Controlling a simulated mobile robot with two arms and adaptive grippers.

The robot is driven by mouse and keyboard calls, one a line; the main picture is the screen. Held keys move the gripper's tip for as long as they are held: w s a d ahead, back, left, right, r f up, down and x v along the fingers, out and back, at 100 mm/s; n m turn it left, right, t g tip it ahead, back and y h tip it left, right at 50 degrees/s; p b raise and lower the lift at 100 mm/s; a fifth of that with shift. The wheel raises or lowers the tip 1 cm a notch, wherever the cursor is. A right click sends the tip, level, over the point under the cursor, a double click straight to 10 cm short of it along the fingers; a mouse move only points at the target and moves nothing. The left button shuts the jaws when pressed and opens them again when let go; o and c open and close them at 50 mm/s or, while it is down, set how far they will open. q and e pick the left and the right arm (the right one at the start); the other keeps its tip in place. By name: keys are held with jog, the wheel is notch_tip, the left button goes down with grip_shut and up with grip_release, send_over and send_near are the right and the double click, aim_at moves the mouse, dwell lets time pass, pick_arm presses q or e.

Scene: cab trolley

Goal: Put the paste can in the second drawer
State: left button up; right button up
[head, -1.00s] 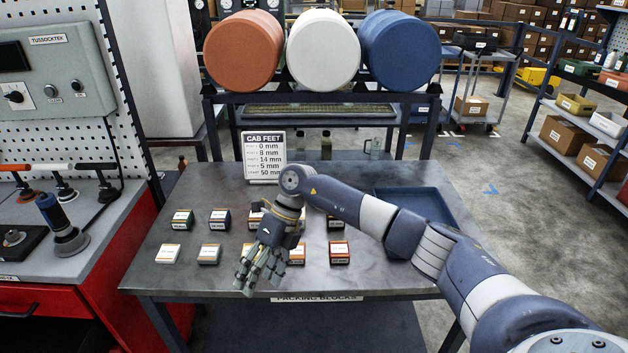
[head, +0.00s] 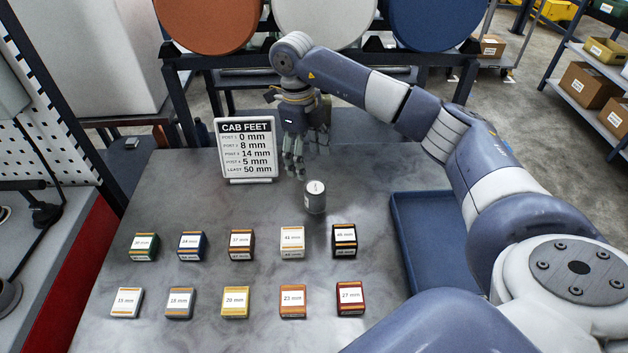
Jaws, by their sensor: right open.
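A small grey metal can (head: 315,197) stands upright on the grey table, right of the middle; its label is too small to read, so I cannot tell for sure that it is the paste can. My right gripper (head: 302,160) is open, with its fingers pointing down just behind and left of the can. It looks empty, and I cannot tell whether a fingertip touches the can. No drawer shows now; only a strip of the red cabinet (head: 62,285) is in view at the left. My left gripper is not in view.
Two rows of small labelled blocks (head: 235,303) stand in front of the can. A "CAB FEET" sign (head: 247,150) stands at the back left. An empty blue tray (head: 402,245) lies at the right, partly behind my right arm. Large drums (head: 325,20) sit on a rack behind.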

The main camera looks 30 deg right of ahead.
aim_at(315, 187)
jog(key=f, duration=0.1)
jog(key=s+f+p, duration=0.1)
jog(key=f, duration=0.1)
jog(key=shift+s+f, duration=0.1)
jog(key=shift+f, duration=0.6)
jog(key=f+p, duration=0.1)
jog(key=f, duration=0.1)
jog(key=s+f+p, duration=0.1)
jog(key=f, duration=0.1)
jog(key=shift+s+d+f, duration=0.15)
jog(key=shift+d, duration=0.05)
jog(key=shift+f, duration=0.65)
jog(key=shift+c, duration=1.3)
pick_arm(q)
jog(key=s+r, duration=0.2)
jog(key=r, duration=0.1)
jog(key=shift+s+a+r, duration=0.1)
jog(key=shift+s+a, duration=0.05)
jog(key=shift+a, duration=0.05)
pick_arm(e)
jog(key=c, duration=1)
